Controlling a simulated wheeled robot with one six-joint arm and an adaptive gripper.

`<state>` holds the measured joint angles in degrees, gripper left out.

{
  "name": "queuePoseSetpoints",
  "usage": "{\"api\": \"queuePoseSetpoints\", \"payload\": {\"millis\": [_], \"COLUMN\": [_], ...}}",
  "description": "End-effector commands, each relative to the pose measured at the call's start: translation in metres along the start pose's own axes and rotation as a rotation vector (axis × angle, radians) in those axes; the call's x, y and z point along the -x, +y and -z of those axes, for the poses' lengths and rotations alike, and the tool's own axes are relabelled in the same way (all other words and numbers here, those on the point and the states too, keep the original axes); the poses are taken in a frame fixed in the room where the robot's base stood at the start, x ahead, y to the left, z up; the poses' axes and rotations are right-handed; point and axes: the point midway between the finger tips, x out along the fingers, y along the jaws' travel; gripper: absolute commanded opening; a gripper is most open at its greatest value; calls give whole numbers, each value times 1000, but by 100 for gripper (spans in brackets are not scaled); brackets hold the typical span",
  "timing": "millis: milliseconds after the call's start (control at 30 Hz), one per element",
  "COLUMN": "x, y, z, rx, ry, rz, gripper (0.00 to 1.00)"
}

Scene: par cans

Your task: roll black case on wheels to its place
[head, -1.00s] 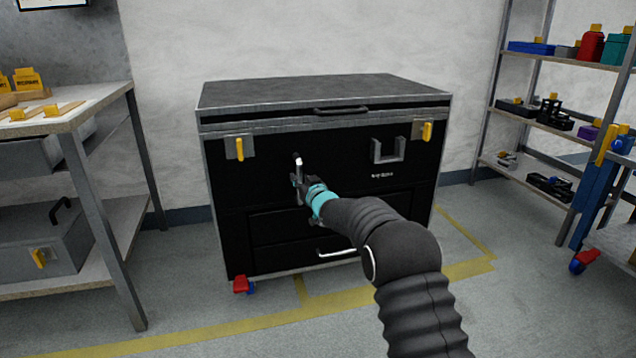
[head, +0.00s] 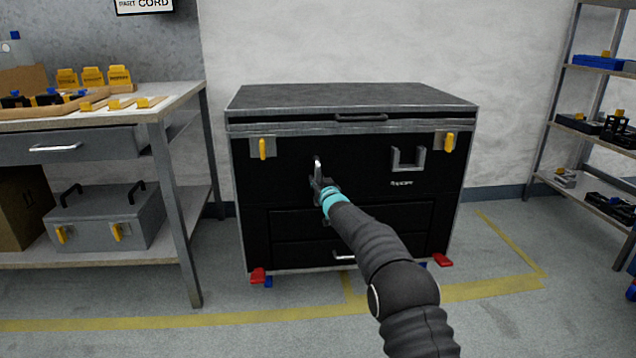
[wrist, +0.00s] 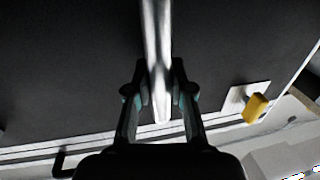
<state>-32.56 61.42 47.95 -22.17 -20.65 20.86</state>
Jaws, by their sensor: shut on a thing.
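The black case on wheels (head: 420,225) stands upright near the wall, with a grey top and metal edges. Red and blue castors (head: 258,276) show at its bottom front corners. My gripper (head: 322,186) is at the left half of the case front, shut on its silver upright handle (head: 317,163). In the wrist view the handle (wrist: 157,45) lies between the fingers of my gripper (wrist: 160,85). Yellow floor lines (head: 505,286) run in front of the case and along its right. One short line meets the case's front.
A workbench (head: 160,112) with a grey toolbox (head: 105,222) on its lower shelf stands close on the left. Only a narrow gap parts it from the case. A metal shelf rack (head: 556,120) stands at the right. Open floor lies between case and rack.

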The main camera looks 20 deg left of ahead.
Motion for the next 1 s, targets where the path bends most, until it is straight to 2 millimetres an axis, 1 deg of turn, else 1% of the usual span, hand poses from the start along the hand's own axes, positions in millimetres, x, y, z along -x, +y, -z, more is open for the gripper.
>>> {"api": "queuePoseSetpoints", "payload": {"millis": [67, 200, 400, 433, 467, 500, 700, 867, 1000], "x": [-2, -3, -3, -3, -3, -3, -2, -1, 5], "y": [-7, -15, -18, -18, -17, -15, -7, -7, -8], "z": [0, 1, 2, 2, 2, 2, 1, 1, 2], "rx": [0, 0, 0, 0, 0, 0, 0, 0, -1], "ry": [1, 3, 4, 4, 4, 4, 3, 2, 2], "rz": [6, 14, 18, 17, 16, 14, 7, 7, 9], "gripper": [0, 0, 0, 29, 36, 46, 47, 47, 47]}}
